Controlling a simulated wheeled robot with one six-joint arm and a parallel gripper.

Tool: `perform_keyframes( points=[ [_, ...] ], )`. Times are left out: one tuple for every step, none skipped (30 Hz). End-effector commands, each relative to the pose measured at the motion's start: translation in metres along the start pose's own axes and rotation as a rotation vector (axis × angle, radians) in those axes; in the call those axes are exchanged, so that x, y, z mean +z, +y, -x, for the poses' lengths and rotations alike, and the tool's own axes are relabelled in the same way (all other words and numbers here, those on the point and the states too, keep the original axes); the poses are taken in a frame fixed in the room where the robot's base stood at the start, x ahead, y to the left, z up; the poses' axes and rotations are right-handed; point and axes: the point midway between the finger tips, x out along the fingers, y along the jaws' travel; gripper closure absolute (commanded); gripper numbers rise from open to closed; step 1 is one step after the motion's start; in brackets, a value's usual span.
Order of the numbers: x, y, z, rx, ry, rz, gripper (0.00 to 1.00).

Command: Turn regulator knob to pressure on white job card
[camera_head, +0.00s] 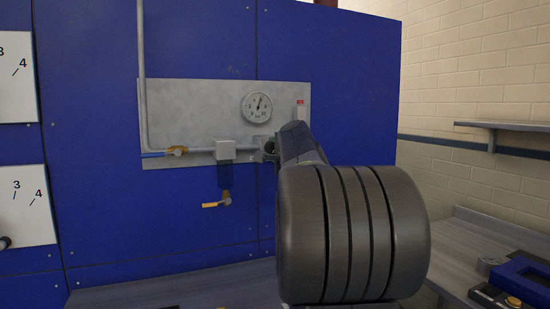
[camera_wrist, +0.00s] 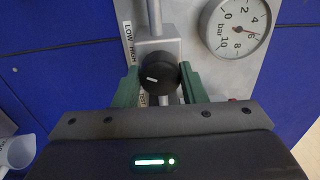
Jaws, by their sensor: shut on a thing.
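The black regulator knob (camera_wrist: 156,78) with a white mark sits between the two green fingers of my gripper (camera_wrist: 160,88) in the wrist view. My gripper is shut on it. In the head view my own arm hides most of the knob and gripper. The round white pressure gauge (camera_head: 257,107) is on the grey panel above the knob; it also shows in the wrist view (camera_wrist: 237,28). Its red needle seems to point between 4 and 6 bar, but the exact value is hard to read. I cannot make out a job card with a written pressure.
A shelf (camera_head: 510,126) is at right.

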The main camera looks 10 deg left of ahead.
Motion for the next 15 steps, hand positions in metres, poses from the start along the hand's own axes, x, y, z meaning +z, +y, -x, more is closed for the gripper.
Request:
perform_keyframes(
  points=[
    [0.0002, 0.0029, 0.0, 0.001, -0.001, 0.02, 0.85],
    [0.0002, 0.0027, 0.0, 0.0, -0.002, 0.031, 0.85],
    [0.0002, 0.0024, 0.0, 0.0, -0.002, 0.045, 0.85],
    [0.0001, 0.0022, 0.0, 0.0, -0.002, 0.054, 0.85],
    [0.0001, 0.002, 0.0, 0.0, -0.002, 0.063, 0.85],
    [0.0, 0.0017, -0.0001, 0.001, -0.003, 0.071, 0.85],
    [0.0, 0.0015, -0.0001, 0.0, -0.003, 0.077, 0.85],
    [0.0, 0.0014, -0.0001, 0.0, -0.003, 0.081, 0.85],
    [0.0, 0.0012, -0.0001, 0.0, -0.004, 0.086, 0.85],
    [0.0001, 0.0011, -0.0001, 0.001, -0.004, 0.089, 0.85],
    [0.0001, 0.001, -0.0001, 0.001, -0.004, 0.091, 0.85],
    [0.0001, 0.0009, -0.0001, 0.001, -0.004, 0.093, 0.85],
    [0.0001, 0.0008, -0.0001, 0.001, -0.004, 0.094, 0.85],
    [0.0001, 0.0007, -0.0001, 0.001, -0.004, 0.095, 0.85],
    [0.0001, 0.0007, -0.0001, 0.001, -0.004, 0.096, 0.85]
  ],
)
